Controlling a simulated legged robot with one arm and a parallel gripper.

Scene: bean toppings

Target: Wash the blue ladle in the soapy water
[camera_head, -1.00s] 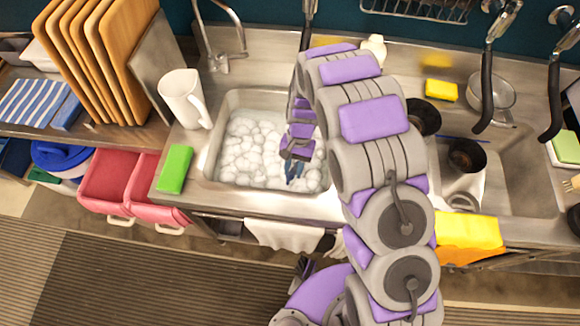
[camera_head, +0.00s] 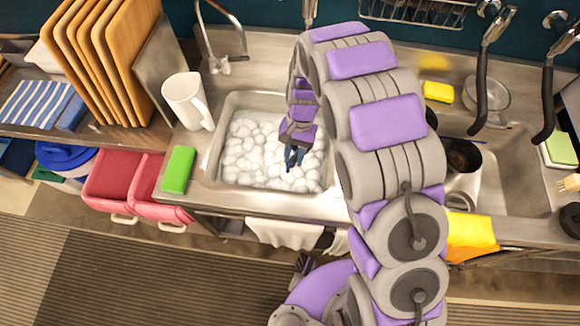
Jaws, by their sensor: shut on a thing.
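The soapy water (camera_head: 258,160) fills the left sink basin with white foam bubbles. My gripper (camera_head: 294,158) points down over the right part of this basin, at the foam. It is shut on the blue ladle (camera_head: 292,160), of which only a small dark blue piece shows at the fingertips. The rest of the ladle is hidden by the foam or by my gripper.
A white pitcher (camera_head: 188,101) and a green sponge (camera_head: 179,169) stand on the counter left of the basin. A faucet (camera_head: 222,40) rises behind it. On the right are a yellow sponge (camera_head: 438,91), a strainer (camera_head: 490,97) and a second basin (camera_head: 520,165).

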